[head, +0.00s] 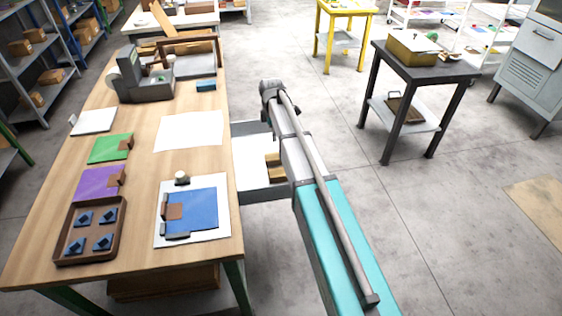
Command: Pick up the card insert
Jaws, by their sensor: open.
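No piece is clearly marked as the card insert, and I cannot tell which one it is. Flat candidates lie on the wooden table (145,180): a white sheet (190,131) near the middle, a small white card (93,121) at the left, a green card (110,149) and a purple card (97,184). A blue panel (200,208) with a brown square lies on a white board (220,235) at the front right. My arm reaches up the picture beside the table's right edge. My gripper's fingers do not show.
A brown tray (122,228) with several blue pieces stands at the table's front left. A grey machine (145,82) and a small blue box (206,86) stand toward the back. A dark side table (440,72) bears a brass-coloured box (412,50). Open floor (440,220) lies to the right.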

